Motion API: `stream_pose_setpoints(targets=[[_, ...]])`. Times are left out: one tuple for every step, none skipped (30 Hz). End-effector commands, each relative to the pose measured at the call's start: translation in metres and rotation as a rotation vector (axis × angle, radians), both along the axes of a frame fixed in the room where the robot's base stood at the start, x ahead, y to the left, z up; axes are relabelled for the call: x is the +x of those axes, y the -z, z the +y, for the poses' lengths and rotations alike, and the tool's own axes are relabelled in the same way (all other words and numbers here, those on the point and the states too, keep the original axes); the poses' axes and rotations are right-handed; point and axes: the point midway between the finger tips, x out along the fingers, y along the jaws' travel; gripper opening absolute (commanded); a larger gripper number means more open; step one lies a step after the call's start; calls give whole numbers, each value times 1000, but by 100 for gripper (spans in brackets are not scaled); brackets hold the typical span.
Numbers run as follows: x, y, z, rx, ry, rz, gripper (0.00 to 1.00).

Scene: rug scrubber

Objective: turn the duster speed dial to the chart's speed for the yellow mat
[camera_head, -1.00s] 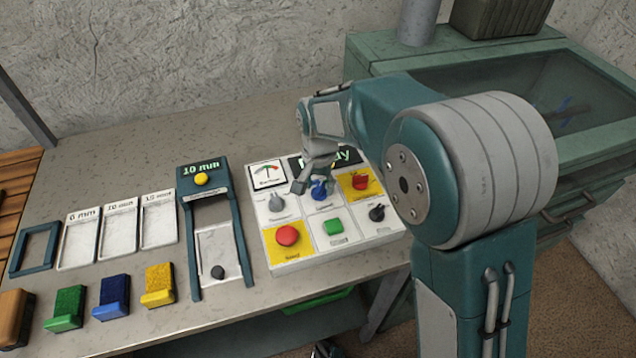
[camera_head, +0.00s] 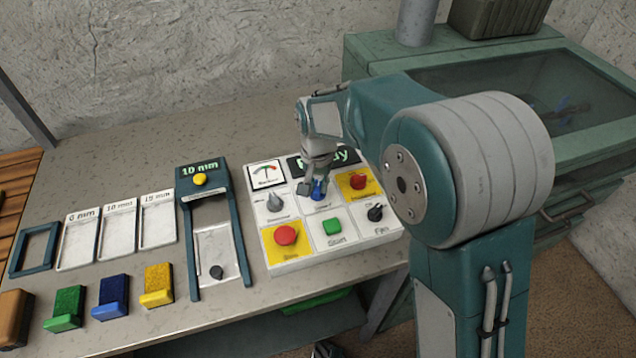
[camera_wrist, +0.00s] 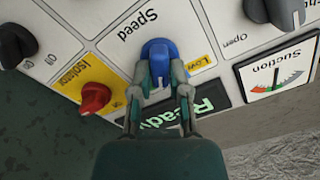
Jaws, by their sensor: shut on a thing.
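The blue speed dial (camera_wrist: 158,55) sits in the panel cell marked "Speed" in the wrist view. My gripper (camera_wrist: 161,76) is shut on it, one finger on each side. In the head view the blue dial (camera_head: 319,190) is partly covered by my gripper (camera_head: 314,186). No speed chart can be made out in these frames.
On the control panel (camera_head: 330,250) around the dial are a grey knob (camera_head: 274,201), a red isolator (camera_head: 359,182), a black fan knob (camera_head: 375,212), a green start button (camera_head: 332,226) and a red stop button (camera_head: 286,235).

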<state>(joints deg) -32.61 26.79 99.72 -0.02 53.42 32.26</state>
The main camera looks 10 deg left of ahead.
Motion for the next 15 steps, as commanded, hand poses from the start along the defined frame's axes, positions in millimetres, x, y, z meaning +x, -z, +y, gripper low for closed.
stream_pose_setpoints(targets=[[-1,2,1,0,-35,3,0],[-1,2,1,0,-60,3,0],[-1,2,1,0,-95,4,0],[-1,2,1,0,-122,4,0],[-1,2,1,0,-150,4,0],[-1,2,1,0,-188,4,0],[-1,2,1,0,-217,4,0],[-1,2,1,0,-246,4,0],[-1,2,1,0,-283,4,0],[-1,2,1,0,-312,4,0],[-1,2,1,0,-341,4,0],[-2,2,1,0,-379,4,0],[-2,2,1,0,-407,5,0],[-2,2,1,0,-436,5,0],[-2,2,1,0,-474,5,0]])
